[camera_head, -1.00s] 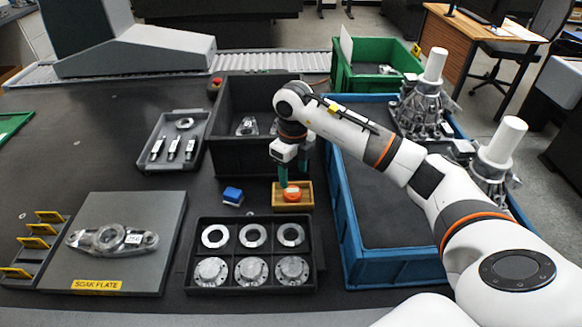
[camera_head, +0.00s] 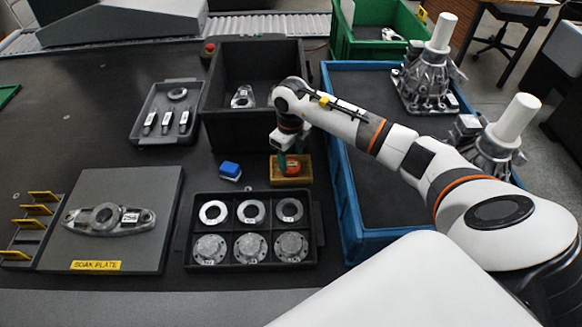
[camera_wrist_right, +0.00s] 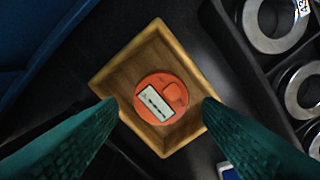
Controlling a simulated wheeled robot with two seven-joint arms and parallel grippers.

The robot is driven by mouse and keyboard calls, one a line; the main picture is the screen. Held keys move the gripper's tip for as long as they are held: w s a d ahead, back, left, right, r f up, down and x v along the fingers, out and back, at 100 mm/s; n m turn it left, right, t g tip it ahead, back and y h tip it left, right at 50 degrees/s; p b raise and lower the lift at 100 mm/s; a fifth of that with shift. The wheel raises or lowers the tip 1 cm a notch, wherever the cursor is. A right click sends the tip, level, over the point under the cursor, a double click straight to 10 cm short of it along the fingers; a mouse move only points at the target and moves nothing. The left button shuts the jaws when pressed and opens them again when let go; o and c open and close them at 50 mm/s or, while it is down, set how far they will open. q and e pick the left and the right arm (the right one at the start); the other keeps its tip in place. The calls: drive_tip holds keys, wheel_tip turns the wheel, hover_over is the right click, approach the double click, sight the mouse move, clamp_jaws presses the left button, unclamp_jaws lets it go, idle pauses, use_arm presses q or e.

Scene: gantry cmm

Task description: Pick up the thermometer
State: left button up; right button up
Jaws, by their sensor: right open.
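The thermometer is a round orange device with a pale display (camera_wrist_right: 158,99). It lies in a small square wooden tray (camera_wrist_right: 113,77). In the head view the thermometer (camera_head: 292,169) shows partly behind my right gripper, in the wooden tray (camera_head: 291,181). My right gripper (camera_wrist_right: 160,108) is open, its green fingers on either side of the thermometer in the wrist picture. It points down over the tray, and the fingers do not visibly touch the thermometer. In the head view the right gripper (camera_head: 286,163) hides the tray's back left part. My left gripper is out of view.
A black tray of rings and discs (camera_head: 182,232) stands in front of the wooden tray. A blue block (camera_head: 229,170) lies to its left. A blue crate (camera_head: 345,190) stands to the right, and a dark bin (camera_head: 225,95) behind.

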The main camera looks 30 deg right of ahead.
sight(291, 166)
wheel_tip(291, 166, down, 3)
drive_tip(key=shift+f, duration=0.15)
drive_tip(key=shift+s, duration=0.1)
drive_tip(key=shift+c, duration=0.3)
drive_tip(key=c, duration=0.7)
